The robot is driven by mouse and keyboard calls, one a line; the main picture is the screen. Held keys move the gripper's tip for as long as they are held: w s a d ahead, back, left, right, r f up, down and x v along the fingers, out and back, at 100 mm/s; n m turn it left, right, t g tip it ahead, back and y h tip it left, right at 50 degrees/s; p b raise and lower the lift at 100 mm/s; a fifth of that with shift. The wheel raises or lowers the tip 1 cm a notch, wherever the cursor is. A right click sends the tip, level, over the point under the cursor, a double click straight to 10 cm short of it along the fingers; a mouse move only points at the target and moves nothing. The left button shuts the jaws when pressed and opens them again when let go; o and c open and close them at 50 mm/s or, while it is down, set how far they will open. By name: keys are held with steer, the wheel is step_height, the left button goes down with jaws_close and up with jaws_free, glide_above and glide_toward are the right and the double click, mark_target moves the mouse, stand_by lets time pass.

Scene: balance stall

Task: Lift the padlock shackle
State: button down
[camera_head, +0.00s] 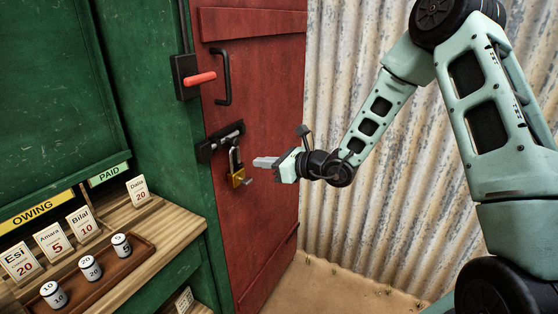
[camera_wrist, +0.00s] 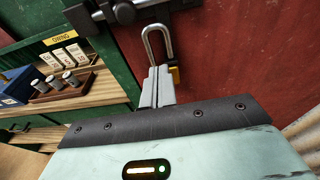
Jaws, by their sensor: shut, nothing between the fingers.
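The padlock has a brass body (camera_head: 237,178) and a grey shackle (camera_head: 234,154), and it hangs at the black bolt (camera_head: 221,142) on the red door. In the wrist view the shackle (camera_wrist: 158,42) is a tall loop just beyond my fingertips, and the brass body (camera_wrist: 174,75) is partly hidden behind the fingers. My gripper (camera_head: 256,162) is to the right of the padlock, pointing left towards it. It is shut and empty, with its fingers together in the wrist view (camera_wrist: 157,72). Whether the fingertips touch the padlock is unclear.
The red door (camera_head: 255,80) has a black pull handle (camera_head: 223,77) and a red-gripped lever (camera_head: 200,78) above the bolt. At the left, a wooden counter (camera_head: 165,222) holds name cards and a brown tray (camera_head: 137,250) with weights. A corrugated wall stands behind my arm.

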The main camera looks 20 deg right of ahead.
steer(key=w+a, duration=0.1)
steer(key=w+a+r+p, duration=0.1)
steer(key=w, duration=0.1)
steer(key=w+a, duration=0.1)
steer(key=shift+w+a+r+p, duration=0.2)
steer(key=shift+a+r+p, duration=0.05)
steer(key=shift+r+p, duration=0.15)
steer(key=shift+w+a+r, duration=0.15)
steer(key=shift+r, duration=0.35)
steer(key=shift+w+a+r, duration=0.1)
steer(key=shift+r, duration=0.4)
